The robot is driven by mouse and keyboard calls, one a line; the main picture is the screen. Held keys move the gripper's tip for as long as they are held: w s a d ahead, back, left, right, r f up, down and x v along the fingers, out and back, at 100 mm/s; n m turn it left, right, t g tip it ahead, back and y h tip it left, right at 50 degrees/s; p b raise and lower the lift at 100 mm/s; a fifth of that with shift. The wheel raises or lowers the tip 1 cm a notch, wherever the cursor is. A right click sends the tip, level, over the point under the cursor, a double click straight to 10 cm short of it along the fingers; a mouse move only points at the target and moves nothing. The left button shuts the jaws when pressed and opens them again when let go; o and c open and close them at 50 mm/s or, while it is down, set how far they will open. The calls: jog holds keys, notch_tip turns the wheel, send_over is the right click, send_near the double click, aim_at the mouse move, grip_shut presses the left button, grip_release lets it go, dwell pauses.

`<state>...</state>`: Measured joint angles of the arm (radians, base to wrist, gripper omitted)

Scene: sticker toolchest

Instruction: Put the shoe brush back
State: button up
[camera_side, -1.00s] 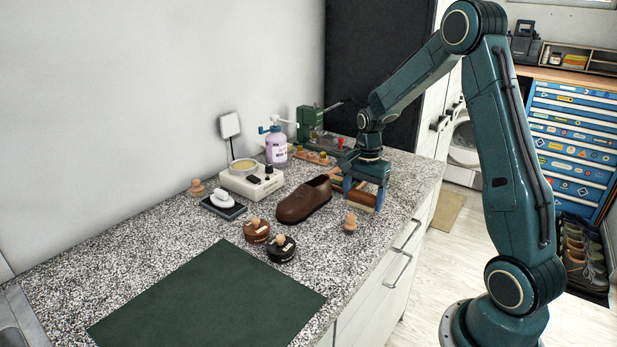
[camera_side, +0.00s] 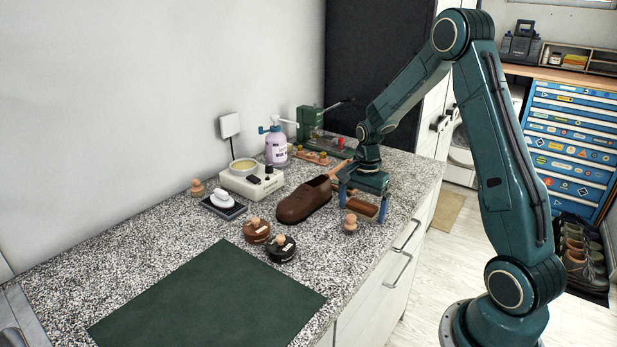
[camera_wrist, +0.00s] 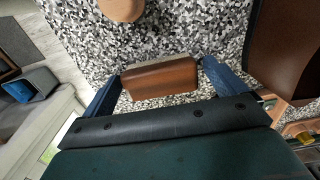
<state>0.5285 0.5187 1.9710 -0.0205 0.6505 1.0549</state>
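The shoe brush (camera_side: 362,208), a brown wooden block with a paler strip along one edge, is near the counter's front edge, to the right of the brown shoe (camera_side: 303,202). In the wrist view the brush (camera_wrist: 160,79) lies between my two blue fingers. My gripper (camera_side: 363,213) points down over it, one finger beyond each end. The fingers are wide apart, and I see no firm contact on the brush. In the wrist view my gripper (camera_wrist: 163,70) shows speckled counter beside both fingers. The brush's underside is hidden.
A wooden-knobbed piece (camera_side: 350,224) stands just in front of the brush. Two round knobbed tins (camera_side: 257,231) (camera_side: 281,248), a white heater unit (camera_side: 251,181) and a purple bottle (camera_side: 276,147) stand further left. The green mat (camera_side: 208,300) is clear.

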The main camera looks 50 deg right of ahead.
aim_at(363, 205)
jog(key=shift+r, duration=0.15)
notch_tip(363, 205, up, 12)
dwell(0.7)
dwell(0.5)
jog(key=s+a+r+n+t, duration=0.1)
jog(key=s+a+r+n, duration=0.3)
jog(key=a, duration=0.3)
jog(key=s+a+r+n+t, duration=0.2)
jog(key=s+a+r+n, duration=0.1)
jog(key=a+r+n, duration=0.25)
jog(key=s+a+n+t, duration=0.2)
jog(key=s+a+n, duration=0.6)
jog(key=s, duration=0.3)
jog(key=shift+s+a+f, duration=0.15)
jog(key=shift+s+f, duration=0.2)
